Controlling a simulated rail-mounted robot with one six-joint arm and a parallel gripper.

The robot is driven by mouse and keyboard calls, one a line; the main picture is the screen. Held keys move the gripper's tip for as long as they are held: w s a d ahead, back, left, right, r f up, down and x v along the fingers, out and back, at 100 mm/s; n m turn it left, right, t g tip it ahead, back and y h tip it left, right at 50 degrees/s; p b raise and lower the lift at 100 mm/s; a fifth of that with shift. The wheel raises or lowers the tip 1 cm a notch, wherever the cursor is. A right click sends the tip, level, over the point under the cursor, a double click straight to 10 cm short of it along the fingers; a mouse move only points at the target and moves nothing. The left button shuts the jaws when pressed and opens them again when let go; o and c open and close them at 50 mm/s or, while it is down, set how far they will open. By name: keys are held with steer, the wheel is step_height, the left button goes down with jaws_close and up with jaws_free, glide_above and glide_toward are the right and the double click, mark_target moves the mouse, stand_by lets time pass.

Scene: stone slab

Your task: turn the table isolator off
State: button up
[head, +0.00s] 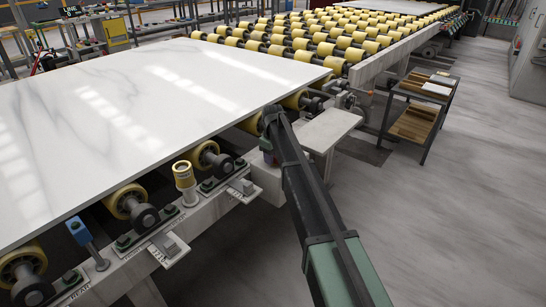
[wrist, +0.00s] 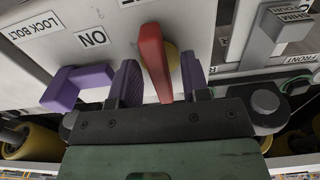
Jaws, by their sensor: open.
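The isolator's red lever (wrist: 153,62) stands out from a pale panel (wrist: 115,22), with a bit of yellow disc behind it, in the wrist view. An "ON" label (wrist: 93,38) is to its left. My gripper (wrist: 160,85) is open, with one dark purple finger on each side of the lever. The left finger has a gap to the lever; the right finger is near its yellow base. I cannot tell whether either finger touches. In the head view my arm reaches to the roller table's edge; the lever and fingers are hidden there.
A purple handle (wrist: 75,88) sits left of my gripper, near a "LOCK BOLT" label (wrist: 35,25). A grey block-shaped control (wrist: 285,30) is at right. A white marble slab (head: 150,90) covers the near rollers. A small rack (head: 418,110) stands right; the floor (head: 450,200) there is clear.

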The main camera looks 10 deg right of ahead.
step_height(320, 180, up, 11)
steer(key=p, duration=1)
steer(key=shift+p, duration=0.4)
steer(key=shift+f, duration=0.1)
steer(key=s+r+m+p, duration=0.2)
steer(key=s, duration=1.1)
steer(key=s+r+m+p, duration=0.3)
steer(key=s, duration=1)
steer(key=s+r+m+p, duration=0.3)
steer(key=s, duration=1)
steer(key=shift+w+d+r, duration=0.1)
steer(key=shift+c, duration=0.3)
